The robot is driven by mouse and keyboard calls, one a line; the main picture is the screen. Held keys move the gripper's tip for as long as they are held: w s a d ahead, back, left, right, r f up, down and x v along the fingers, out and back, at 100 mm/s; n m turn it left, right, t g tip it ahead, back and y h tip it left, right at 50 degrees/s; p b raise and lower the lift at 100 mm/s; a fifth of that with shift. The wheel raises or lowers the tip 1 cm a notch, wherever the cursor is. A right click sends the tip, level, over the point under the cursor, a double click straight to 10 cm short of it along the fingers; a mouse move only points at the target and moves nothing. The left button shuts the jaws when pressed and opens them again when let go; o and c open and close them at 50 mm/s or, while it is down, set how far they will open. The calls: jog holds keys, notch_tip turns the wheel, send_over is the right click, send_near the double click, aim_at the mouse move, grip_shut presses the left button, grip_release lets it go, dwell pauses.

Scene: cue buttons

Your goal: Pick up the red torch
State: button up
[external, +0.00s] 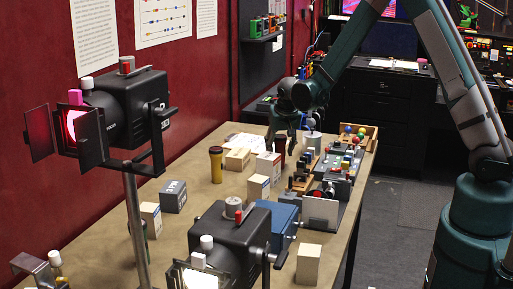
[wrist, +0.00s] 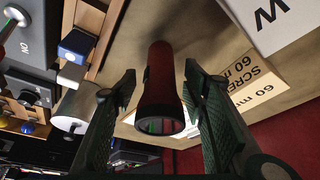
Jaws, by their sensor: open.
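The red torch (wrist: 158,80) is between the two fingers of my gripper (wrist: 158,92) in the wrist view, with its wide lens end towards the camera. The fingers are open, with a gap on both sides of it. In the external view the dark red torch (external: 280,146) stands upright on the table, partly hidden by my gripper (external: 294,145), which points down close beside it.
A yellow torch (external: 216,163) stands to the left on the table (external: 200,215). Cardboard and white boxes stand close by, including one labelled SCREWS (wrist: 252,85). Button panels (external: 338,165) lie to the right. Two stage lamps (external: 125,110) are in front.

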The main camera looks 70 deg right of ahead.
aim_at(280, 136)
jog(key=c, duration=1)
jog(key=shift+r, duration=0.1)
jog(key=shift+r, duration=4.95)
